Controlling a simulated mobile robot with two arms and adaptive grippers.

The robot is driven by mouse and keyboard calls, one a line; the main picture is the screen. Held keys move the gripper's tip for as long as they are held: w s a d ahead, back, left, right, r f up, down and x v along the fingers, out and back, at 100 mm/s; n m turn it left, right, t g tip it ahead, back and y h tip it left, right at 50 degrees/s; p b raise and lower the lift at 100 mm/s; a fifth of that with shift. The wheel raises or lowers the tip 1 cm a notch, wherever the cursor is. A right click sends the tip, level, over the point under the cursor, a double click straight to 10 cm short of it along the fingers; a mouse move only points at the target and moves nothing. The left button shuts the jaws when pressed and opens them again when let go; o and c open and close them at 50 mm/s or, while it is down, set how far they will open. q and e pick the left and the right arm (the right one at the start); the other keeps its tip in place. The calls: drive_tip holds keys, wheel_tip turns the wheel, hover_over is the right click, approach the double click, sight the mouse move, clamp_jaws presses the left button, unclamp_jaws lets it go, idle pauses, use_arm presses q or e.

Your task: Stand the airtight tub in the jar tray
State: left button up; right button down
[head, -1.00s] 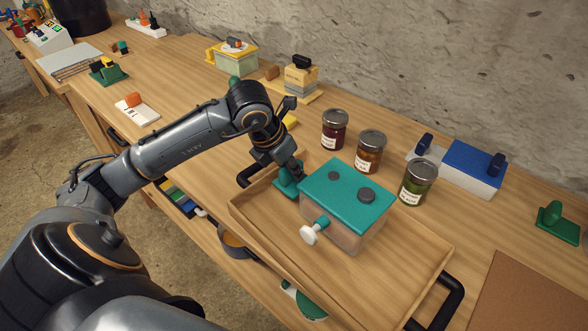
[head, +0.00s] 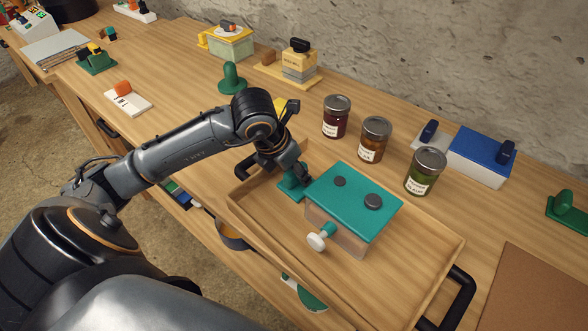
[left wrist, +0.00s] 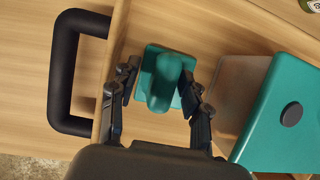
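The airtight tub (head: 355,202) has a teal lid with two dark round spots, a see-through body and a white knob on a teal stem at its front. It is upright over the wooden jar tray (head: 415,275); whether its bottom touches the tray floor is hidden. My left gripper (head: 301,182) has its fingers on either side of a teal grip at the tub's left. In the left wrist view this grip (left wrist: 163,80) sits between the fingers (left wrist: 160,85), with the tub's lid (left wrist: 285,115) to the right. My right gripper is not in view.
Three lidded jars stand behind the tray: red (head: 336,118), orange-brown (head: 374,140) and green (head: 425,172). The tray has black handles (head: 455,300). A blue-topped box (head: 480,155) stands at the right. The tray's front right part is clear.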

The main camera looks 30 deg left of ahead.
use_arm(q)
drive_tip(key=shift+r, duration=0.1)
drive_tip(key=shift+r+p, duration=0.2)
drive_tip(key=shift+p, duration=0.1)
drive_tip(key=shift+s+r, duration=0.15)
drive_tip(key=shift+r, duration=0.2)
drive_tip(key=v, duration=1.1)
